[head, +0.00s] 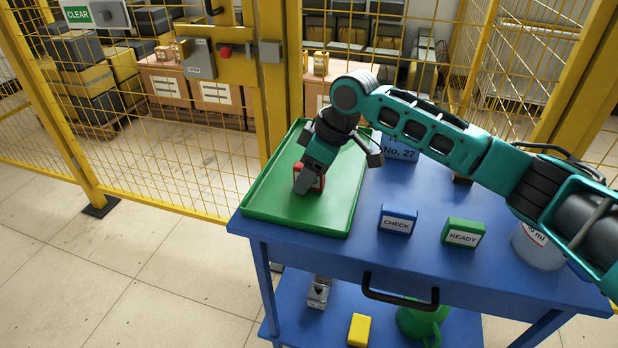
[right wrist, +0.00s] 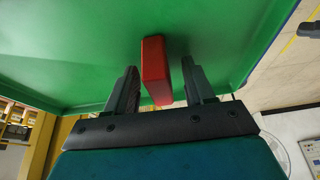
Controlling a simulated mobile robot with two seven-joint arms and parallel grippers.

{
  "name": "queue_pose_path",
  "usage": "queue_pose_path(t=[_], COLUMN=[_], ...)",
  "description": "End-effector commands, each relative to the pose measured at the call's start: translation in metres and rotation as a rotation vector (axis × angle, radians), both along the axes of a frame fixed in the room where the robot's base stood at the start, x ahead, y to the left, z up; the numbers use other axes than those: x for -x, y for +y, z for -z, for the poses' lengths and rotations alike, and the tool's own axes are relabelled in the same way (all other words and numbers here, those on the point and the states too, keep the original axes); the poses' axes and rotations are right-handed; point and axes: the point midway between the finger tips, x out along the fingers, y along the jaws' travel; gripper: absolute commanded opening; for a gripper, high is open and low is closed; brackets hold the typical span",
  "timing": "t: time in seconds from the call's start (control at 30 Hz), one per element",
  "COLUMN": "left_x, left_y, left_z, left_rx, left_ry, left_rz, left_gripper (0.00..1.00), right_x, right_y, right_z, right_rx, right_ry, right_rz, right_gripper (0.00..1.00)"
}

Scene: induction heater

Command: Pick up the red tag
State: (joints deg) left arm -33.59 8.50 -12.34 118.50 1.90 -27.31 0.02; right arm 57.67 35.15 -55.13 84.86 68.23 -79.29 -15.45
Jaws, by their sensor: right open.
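The red tag (head: 319,182) stands in the green tray (head: 262,207) on the blue cart, partly hidden behind my right gripper in the head view. My right gripper (head: 303,184) reaches down into the tray at the tag. In the right wrist view the red tag (right wrist: 155,72) lies between the two open fingers of my right gripper (right wrist: 160,85). A gap shows on each side of the tag there. My left gripper is not in view.
A blue CHECK block (head: 397,219) and a green READY block (head: 463,233) stand on the blue cart top (head: 365,240), right of the tray. A blue No. 27 sign (head: 400,148) is behind my right arm. A yellow mesh fence (head: 160,160) runs behind the cart.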

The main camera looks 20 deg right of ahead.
Motion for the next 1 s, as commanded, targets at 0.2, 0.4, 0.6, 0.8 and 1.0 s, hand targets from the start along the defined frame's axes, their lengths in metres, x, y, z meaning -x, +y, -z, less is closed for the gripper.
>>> queue_pose_path(t=[0.2, 0.4, 0.6, 0.8, 1.0], left_x=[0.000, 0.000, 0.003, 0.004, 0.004], left_y=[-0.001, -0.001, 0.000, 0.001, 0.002], left_z=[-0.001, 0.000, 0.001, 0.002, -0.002], left_rx=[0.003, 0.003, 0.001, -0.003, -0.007], left_ry=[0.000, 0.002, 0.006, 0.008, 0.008], left_rz=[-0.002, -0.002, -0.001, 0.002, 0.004], left_gripper=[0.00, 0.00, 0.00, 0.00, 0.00], right_x=[0.000, 0.000, 0.000, 0.000, -0.001], right_y=[0.000, 0.000, 0.000, 0.000, 0.000], right_z=[-0.001, -0.001, -0.001, -0.001, -0.017], right_rx=[0.000, 0.000, 0.000, -0.001, -0.002], right_ry=[0.000, 0.000, 0.000, -0.001, -0.004], right_rz=[0.000, 0.000, 0.000, 0.000, 0.000], right_gripper=[0.38, 0.19, 0.00, 0.00, 0.00])
